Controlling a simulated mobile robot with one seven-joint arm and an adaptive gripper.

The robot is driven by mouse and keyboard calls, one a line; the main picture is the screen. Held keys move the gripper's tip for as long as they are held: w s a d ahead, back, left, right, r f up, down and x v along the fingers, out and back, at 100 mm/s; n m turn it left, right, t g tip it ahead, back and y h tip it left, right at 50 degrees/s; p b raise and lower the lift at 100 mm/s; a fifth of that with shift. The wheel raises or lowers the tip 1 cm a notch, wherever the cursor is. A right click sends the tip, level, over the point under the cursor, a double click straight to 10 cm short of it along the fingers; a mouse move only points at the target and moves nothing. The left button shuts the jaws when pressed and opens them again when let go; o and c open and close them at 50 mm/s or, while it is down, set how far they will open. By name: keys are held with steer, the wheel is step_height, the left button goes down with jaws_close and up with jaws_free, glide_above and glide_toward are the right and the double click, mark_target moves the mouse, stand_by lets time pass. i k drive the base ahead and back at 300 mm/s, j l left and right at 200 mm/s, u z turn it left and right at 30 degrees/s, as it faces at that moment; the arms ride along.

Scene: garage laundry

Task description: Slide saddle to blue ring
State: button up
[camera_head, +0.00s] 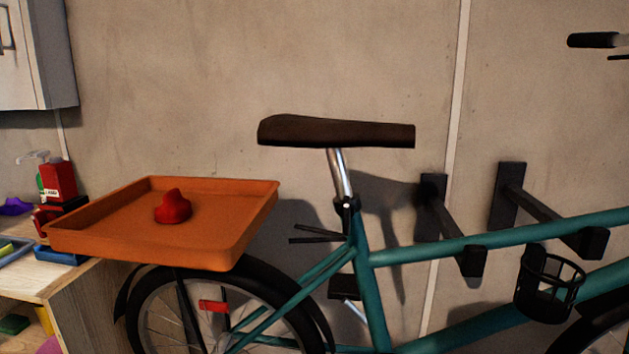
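The dark brown saddle (335,132) sits on top of a silver seat post (340,172), well above the teal bicycle frame (368,270). The post goes down into the frame's seat tube at a dark clamp (346,203). I cannot make out a blue ring on the post in this view. My gripper is not in view, and nothing touches the saddle.
An orange tray (100,245) with a red object (173,207) is over the rear wheel, left of the saddle. Black wall brackets (430,208) stick out on the right. A wooden shelf unit (75,300) stands at left. Space above the saddle is clear.

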mark_target(282, 130)
steer(key=k+j+z, duration=0.1)
steer(key=j, duration=0.35)
steer(key=j+z, duration=0.15)
steer(key=j, duration=0.3)
steer(key=k+j+z, duration=0.1)
steer(key=j, duration=0.3)
steer(key=i+j, duration=0.15)
steer(key=i, duration=0.25)
